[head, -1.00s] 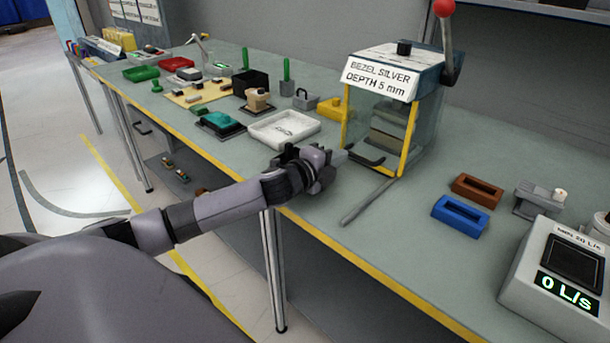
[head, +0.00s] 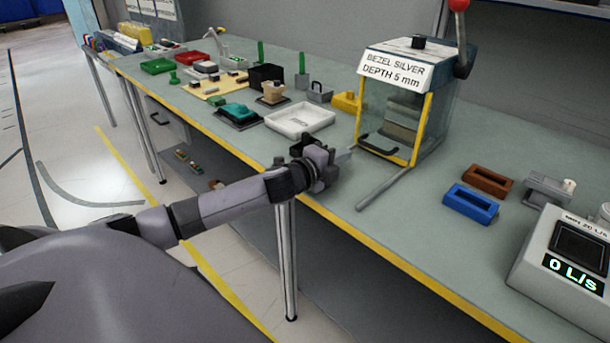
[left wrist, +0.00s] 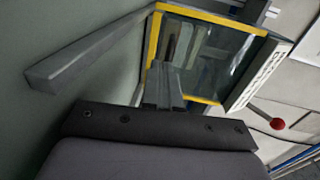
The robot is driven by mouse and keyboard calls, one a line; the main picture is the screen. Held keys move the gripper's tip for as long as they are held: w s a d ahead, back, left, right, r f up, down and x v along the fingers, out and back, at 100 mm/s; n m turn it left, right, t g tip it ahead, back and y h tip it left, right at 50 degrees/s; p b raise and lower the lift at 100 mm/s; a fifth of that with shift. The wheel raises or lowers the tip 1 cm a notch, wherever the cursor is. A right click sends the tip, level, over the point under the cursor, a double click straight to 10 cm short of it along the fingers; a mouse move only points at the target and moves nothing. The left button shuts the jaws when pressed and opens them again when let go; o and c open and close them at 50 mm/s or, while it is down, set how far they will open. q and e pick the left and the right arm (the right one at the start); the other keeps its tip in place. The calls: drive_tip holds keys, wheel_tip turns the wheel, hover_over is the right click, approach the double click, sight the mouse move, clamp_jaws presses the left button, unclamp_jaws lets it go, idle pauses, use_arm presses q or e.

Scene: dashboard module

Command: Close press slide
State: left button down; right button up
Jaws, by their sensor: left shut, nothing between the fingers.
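The press (head: 437,128) is a clear-walled box with a yellow-edged front and a sign reading "BEZEL SILVER DEPTH 5 mm". A black handle (head: 380,148) sits low on its front. A grey bar (head: 383,189), perhaps part of the slide, sticks out from the press's front right corner toward the table edge. It also shows in the left wrist view (left wrist: 88,58). My left gripper (head: 347,156) is shut and empty, just in front of the handle and left of the bar, apart from both. Its fingers (left wrist: 162,84) point at the press front in the left wrist view. My right gripper is out of view.
A red-knobbed lever (head: 461,45) rises at the press's right. A white tray (head: 300,120) lies to the left. Blue (head: 470,203) and brown (head: 487,181) blocks and a meter reading 0 L/s (head: 563,255) stand to the right. The table's yellow front edge (head: 340,219) runs below my arm.

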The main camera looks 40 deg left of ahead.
use_arm(q)
drive_tip(key=s, duration=0.8)
drive_tip(key=shift+s+a+r+b, duration=0.15)
drive_tip(key=shift+a+r+b, duration=0.25)
drive_tip(key=shift+s+r, duration=0.2)
drive_tip(key=shift+s, duration=0.45)
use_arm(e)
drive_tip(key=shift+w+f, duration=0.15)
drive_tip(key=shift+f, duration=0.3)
